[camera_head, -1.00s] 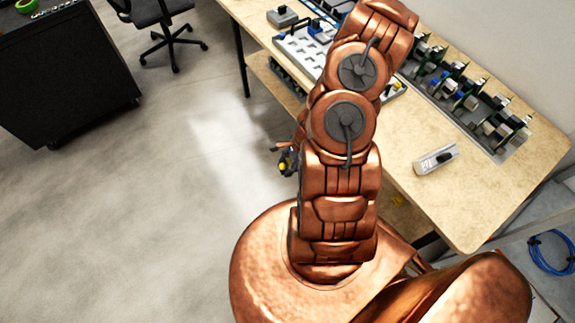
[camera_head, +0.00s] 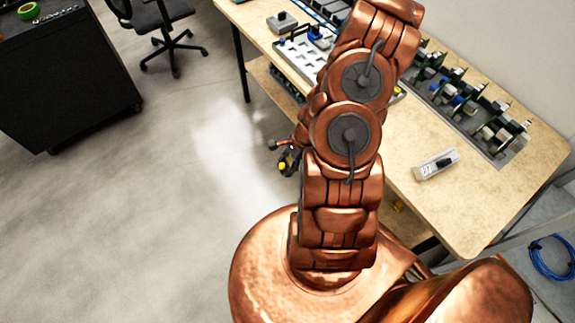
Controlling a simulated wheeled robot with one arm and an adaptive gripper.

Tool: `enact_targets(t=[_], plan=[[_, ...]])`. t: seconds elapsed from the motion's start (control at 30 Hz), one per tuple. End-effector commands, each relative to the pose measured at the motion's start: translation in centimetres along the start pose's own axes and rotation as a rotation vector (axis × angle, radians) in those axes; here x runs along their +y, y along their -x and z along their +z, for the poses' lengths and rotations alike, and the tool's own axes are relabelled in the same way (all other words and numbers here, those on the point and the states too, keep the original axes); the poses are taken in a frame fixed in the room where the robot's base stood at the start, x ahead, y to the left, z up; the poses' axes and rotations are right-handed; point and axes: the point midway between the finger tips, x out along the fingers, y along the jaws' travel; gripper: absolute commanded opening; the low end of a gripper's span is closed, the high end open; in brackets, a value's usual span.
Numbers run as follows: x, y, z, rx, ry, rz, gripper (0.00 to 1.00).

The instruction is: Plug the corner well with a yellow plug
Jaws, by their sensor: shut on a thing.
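My gripper (camera_head: 287,158) is a small dark shape left of my arm, over the floor and in front of the table. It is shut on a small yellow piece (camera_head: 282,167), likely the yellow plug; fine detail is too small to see. A pale tray with wells (camera_head: 300,58) lies on the table behind my arm, up and right of the gripper and apart from it. My arm hides the tray's right part, so I cannot tell which corner well is free.
The wooden table (camera_head: 470,205) bears a rack of several modules (camera_head: 470,105), a small white box (camera_head: 436,165) and a grey box (camera_head: 282,22). A shelf is under the table. A black cabinet (camera_head: 65,85) and a chair (camera_head: 172,28) stand left. Floor between is clear.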

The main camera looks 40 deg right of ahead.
Motion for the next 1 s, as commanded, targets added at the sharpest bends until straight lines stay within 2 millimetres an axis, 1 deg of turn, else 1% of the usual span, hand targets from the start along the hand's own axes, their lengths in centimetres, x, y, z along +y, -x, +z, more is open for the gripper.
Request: enact_targets(t=[1.0], plan=[[-0.1,3.8,1.5,0.002,0.002,-0.001,0.0]])
